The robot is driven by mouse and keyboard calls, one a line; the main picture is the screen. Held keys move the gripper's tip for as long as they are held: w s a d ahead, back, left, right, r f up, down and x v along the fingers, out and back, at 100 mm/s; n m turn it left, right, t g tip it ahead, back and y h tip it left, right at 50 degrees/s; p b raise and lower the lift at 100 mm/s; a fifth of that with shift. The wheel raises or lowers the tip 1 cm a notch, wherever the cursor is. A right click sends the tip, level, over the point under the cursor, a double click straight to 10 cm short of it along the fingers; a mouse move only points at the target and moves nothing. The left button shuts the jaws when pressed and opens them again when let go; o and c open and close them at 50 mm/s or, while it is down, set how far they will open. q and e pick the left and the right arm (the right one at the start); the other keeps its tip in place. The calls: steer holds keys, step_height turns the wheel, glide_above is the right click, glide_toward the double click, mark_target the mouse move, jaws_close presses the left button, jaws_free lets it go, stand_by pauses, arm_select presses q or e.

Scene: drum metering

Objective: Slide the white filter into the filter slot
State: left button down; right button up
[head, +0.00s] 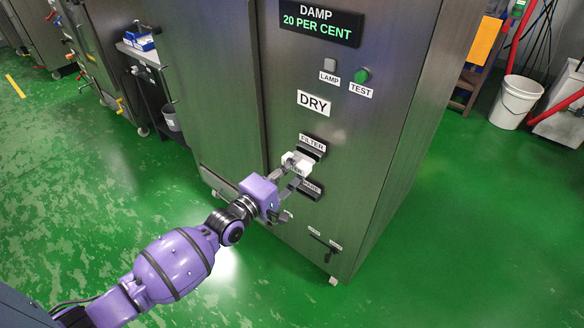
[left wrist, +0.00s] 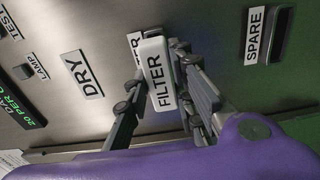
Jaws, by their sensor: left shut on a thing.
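The white filter (head: 296,162) is held in my left gripper (head: 293,170) in front of the steel cabinet. In the left wrist view the white filter (left wrist: 157,78) stands between the two fingers, its FILTER lettering facing the camera. The dark filter slot (head: 311,154) is under the FILTER label (head: 312,143) and partly hidden by the filter. In the left wrist view the filter covers most of that label (left wrist: 135,45) and hides the slot. The filter's far end is at or near the slot; I cannot tell whether it has entered. My right gripper is not in view.
The SPARE slot (left wrist: 283,35) is just below, partly behind my gripper in the head view. A lever (head: 325,241) sits lower on the cabinet. The DAMP display (head: 318,20), lamp and green TEST button (head: 362,75) are above. A white bucket (head: 515,101) stands at right; green floor around is clear.

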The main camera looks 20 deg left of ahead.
arm_select(q)
steer(key=shift+b+x, duration=0.45)
steer(key=shift+x, duration=1.2)
stand_by(0.5)
steer(key=c, duration=1.4)
jaws_free()
steer(key=v, duration=1.2)
